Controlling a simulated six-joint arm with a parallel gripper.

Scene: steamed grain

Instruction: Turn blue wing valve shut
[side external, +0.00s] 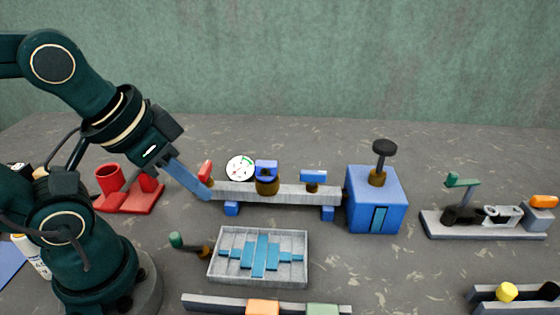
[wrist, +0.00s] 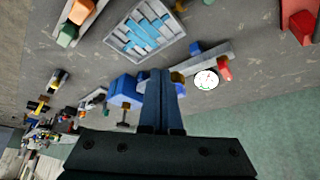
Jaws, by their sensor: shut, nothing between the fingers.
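A grey bar (side external: 232,190) on blue feet carries the valves. A blue wing handle (side external: 313,177) sits on a brass stem near its right end, lying roughly along the bar. A second blue piece (side external: 266,165) tops a thicker brass body at mid-bar. My gripper (side external: 207,195) is shut and empty, its blue fingers slanting down near the bar's left end, beside a red handle (side external: 205,170). Whether the fingertips touch the bar, I cannot tell. In the wrist view the shut fingers (wrist: 160,73) hide part of the bar and the blue handles cannot be made out clearly.
A round white gauge (side external: 240,168) stands behind the bar. A blue box (side external: 363,213) with a black knob (side external: 384,147) is at its right end. A grey tray (side external: 216,272) with blue strips lies in front. A red stand (side external: 130,198) is at left.

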